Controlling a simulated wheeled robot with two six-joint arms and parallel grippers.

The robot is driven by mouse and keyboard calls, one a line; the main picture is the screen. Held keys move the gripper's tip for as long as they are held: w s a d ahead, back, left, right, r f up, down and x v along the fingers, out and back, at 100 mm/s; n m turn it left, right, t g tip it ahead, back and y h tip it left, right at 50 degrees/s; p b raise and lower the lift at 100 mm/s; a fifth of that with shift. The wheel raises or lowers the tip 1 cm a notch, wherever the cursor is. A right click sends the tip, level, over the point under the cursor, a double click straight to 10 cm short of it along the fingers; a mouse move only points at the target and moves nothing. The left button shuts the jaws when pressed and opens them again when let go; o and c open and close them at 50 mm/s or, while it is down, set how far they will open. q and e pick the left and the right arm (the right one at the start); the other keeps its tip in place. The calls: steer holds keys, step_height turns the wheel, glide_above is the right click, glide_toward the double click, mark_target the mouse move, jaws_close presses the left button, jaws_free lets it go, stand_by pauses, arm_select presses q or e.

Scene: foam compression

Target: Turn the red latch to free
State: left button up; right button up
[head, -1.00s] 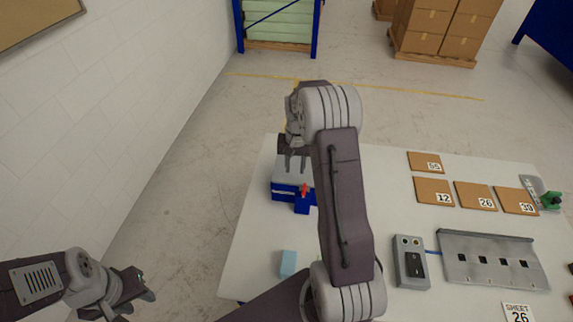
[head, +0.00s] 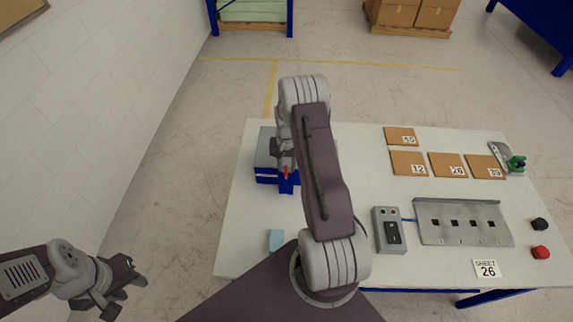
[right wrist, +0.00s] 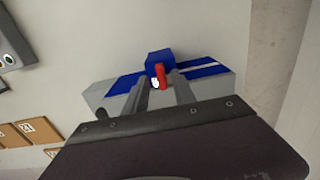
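The red latch (head: 286,172) stands on the front of a blue and grey fixture (head: 266,180) at the table's far left. In the right wrist view the red latch (right wrist: 161,76) is upright in front of a blue block, with a small white mark beside it. My right gripper (head: 285,162) is directly above the latch. Its two fingers, seen at the right gripper (right wrist: 159,82) in the wrist view, are apart with the latch showing between them; I cannot tell whether they touch it. My left gripper (head: 138,276) hangs off the table at the left; its finger gap is unclear.
On the white table (head: 245,235) are a light blue block (head: 276,240), a grey switch box (head: 389,231), a metal bracket plate (head: 462,223), numbered brown sheets (head: 408,163), a black button (head: 540,224) and a red button (head: 540,252). A wall (head: 90,120) stands at left.

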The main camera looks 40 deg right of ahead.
steer(key=shift+w+f, duration=0.2)
steer(key=shift+f, duration=0.4)
steer(key=shift+s, duration=0.1)
jaws_close()
steer(key=shift+m, duration=0.3)
steer(key=shift+m+b, duration=0.6)
steer(key=shift+m, duration=0.5)
steer(key=m, duration=0.2)
steer(key=shift+s+m+b, duration=0.1)
steer(key=shift+m+b, duration=0.2)
steer(key=shift+b, duration=0.1)
steer(key=m+b, duration=0.1)
steer(key=m, duration=0.5)
steer(key=shift+s+d, duration=0.1)
steer(key=shift+s, duration=0.05)
steer(key=m+b, duration=0.1)
steer(key=m, duration=0.5)
steer(key=shift+s+r, duration=0.1)
steer(key=shift+s, duration=0.05)
steer(key=shift+m, duration=0.4)
